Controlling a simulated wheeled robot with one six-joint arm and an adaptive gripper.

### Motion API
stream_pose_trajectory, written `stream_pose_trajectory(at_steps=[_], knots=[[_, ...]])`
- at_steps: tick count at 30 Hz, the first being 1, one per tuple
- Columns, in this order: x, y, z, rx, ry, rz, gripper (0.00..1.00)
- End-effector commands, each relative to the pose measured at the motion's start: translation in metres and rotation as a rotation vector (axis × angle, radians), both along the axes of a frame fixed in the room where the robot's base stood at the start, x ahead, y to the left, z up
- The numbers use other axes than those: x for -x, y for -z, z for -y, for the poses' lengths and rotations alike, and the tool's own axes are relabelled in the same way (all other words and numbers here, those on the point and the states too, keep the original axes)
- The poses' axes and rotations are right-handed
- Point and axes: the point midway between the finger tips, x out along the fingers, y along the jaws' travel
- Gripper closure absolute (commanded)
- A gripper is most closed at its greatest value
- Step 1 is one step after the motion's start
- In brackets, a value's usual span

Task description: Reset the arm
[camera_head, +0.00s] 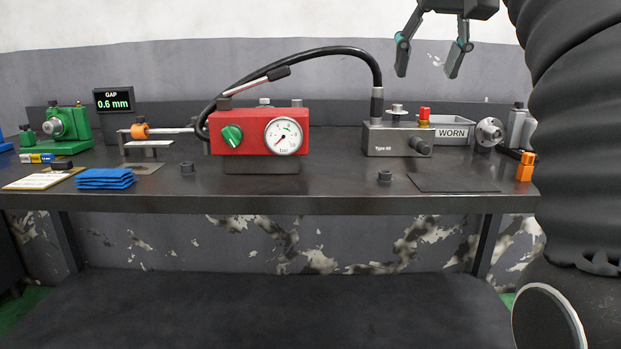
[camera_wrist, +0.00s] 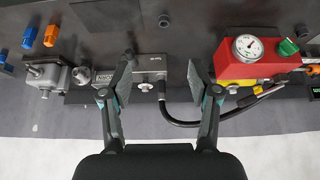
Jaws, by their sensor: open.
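My gripper (camera_head: 433,58) is open and empty. It hangs at the top right of the head view, above the back of the bench and apart from everything on it. In the wrist view my gripper (camera_wrist: 161,85) shows its two fingers spread, with the grey valve block (camera_wrist: 148,68) in the background between them. In the head view the grey block (camera_head: 393,143) stands on the bench (camera_head: 330,180) below and left of the gripper.
A red box with a gauge (camera_head: 257,131) stands mid-bench, with a black hose (camera_head: 330,50) arching to the grey block.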

Motion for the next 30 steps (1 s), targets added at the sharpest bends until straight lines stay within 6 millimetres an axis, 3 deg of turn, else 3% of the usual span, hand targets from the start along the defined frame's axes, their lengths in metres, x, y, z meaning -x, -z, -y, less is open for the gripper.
stream_pose_trajectory(at_steps=[11, 16, 23, 30], knots=[[0.005, 0.021, 0.001, 0.000, 0.001, -0.004, 0.39], [0.010, 0.041, 0.000, 0.000, 0.000, -0.007, 0.39], [0.027, 0.097, 0.000, 0.000, -0.002, -0.012, 0.39], [0.055, 0.173, 0.000, 0.000, -0.004, -0.016, 0.39]])
